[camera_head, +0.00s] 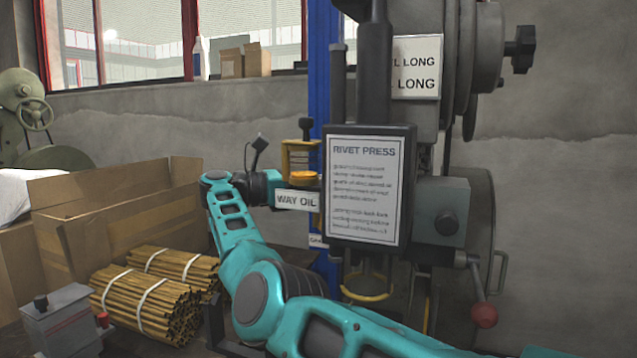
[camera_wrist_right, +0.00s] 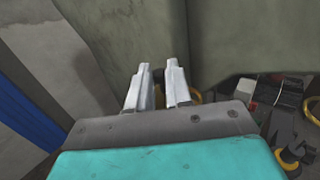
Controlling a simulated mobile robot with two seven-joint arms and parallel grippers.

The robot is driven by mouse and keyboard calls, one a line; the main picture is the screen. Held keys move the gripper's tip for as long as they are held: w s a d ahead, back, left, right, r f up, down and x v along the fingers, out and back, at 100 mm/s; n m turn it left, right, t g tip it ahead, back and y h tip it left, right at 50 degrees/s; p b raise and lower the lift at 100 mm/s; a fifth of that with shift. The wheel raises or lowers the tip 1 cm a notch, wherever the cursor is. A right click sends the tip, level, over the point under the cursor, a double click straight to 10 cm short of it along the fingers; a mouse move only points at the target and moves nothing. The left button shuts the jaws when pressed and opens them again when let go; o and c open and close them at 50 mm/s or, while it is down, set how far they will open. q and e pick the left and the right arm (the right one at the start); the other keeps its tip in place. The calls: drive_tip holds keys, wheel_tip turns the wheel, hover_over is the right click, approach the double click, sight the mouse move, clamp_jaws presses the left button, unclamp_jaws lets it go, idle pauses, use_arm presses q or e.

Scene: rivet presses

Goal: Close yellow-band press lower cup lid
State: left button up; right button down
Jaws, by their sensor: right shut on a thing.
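The rivet press (camera_head: 366,188) stands in the middle of the head view. On its left side is a yellow-banded fitting with a black knob (camera_head: 303,156). Just below is a small orange-yellow round piece (camera_head: 303,176), above the WAY OIL label (camera_head: 296,200). I cannot tell clearly which part is the lower cup lid. My right arm reaches in from the lower right to this spot, its fingertips hidden at the label. In the wrist view my right gripper (camera_wrist_right: 159,84) is nearly closed, with a little yellow beside its fingers; the held thing is mostly hidden. My left gripper is out of view.
A red-knobbed lever (camera_head: 484,315) sticks out at the press's lower right. A yellow ring (camera_head: 366,296) hangs under the press. A blue post (camera_head: 324,100) stands behind it. Cardboard boxes (camera_head: 110,210) and tied rod bundles (camera_head: 150,300) fill the left side.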

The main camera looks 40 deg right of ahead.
drive_tip(key=c, duration=1)
unclamp_jaws()
drive_tip(key=shift+c, duration=0.2)
drive_tip(key=shift+a, duration=0.1)
